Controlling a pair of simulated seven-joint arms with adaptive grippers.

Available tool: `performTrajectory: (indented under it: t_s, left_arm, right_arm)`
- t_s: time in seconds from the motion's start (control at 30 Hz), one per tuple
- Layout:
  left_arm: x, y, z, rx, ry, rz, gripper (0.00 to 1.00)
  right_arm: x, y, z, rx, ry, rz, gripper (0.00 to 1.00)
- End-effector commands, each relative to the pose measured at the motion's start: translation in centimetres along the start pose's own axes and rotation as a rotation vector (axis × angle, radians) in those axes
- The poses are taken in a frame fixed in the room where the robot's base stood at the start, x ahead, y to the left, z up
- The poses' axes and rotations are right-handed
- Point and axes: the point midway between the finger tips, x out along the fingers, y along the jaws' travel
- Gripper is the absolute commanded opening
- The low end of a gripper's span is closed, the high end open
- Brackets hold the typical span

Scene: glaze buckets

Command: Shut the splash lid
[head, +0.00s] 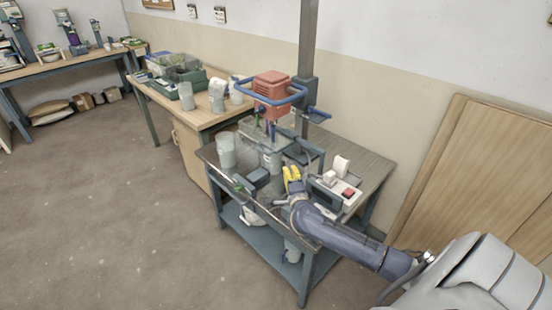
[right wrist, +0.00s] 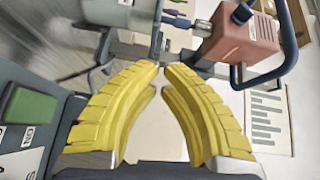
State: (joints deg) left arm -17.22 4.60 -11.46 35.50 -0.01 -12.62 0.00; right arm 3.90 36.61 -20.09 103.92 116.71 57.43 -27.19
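The red mixer head (head: 272,86) with blue handlebars stands on a grey post. A translucent bucket (head: 270,160) stands under it. A clear splash lid (head: 265,132) seems to sit around the mixing shaft above this bucket; its edges are hard to make out. My right gripper (head: 291,174) is in front of and to the right of the bucket, low over the table. In the right wrist view its yellow fingers (right wrist: 162,68) converge with tips nearly meeting, and nothing clearly shows held. Whether they are shut is unclear. My left gripper is not in view.
A control box with a red button (head: 348,193) sits beside my right arm; its green button (right wrist: 30,113) shows in the right wrist view. Another bucket (head: 226,150) stands at the table's left. A wooden bench (head: 205,117) with containers adjoins the table.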

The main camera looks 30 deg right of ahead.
Motion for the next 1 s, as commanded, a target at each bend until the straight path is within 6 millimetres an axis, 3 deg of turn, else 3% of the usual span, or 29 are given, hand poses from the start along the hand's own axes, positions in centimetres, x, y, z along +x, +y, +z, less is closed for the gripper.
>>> performTrajectory:
  t_s: [0.17,0.77,1.0]
  left_arm:
    - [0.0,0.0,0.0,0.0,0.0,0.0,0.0]
    - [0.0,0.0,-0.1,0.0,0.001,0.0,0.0]
    - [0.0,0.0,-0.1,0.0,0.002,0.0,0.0]
  right_arm:
    - [0.3,0.4,0.5,0.017,-0.006,0.033,0.0]
    - [9.9,0.6,0.5,0.014,-0.005,0.03,0.0]
    - [11.7,0.7,2.6,0.015,-0.006,0.031,0.0]
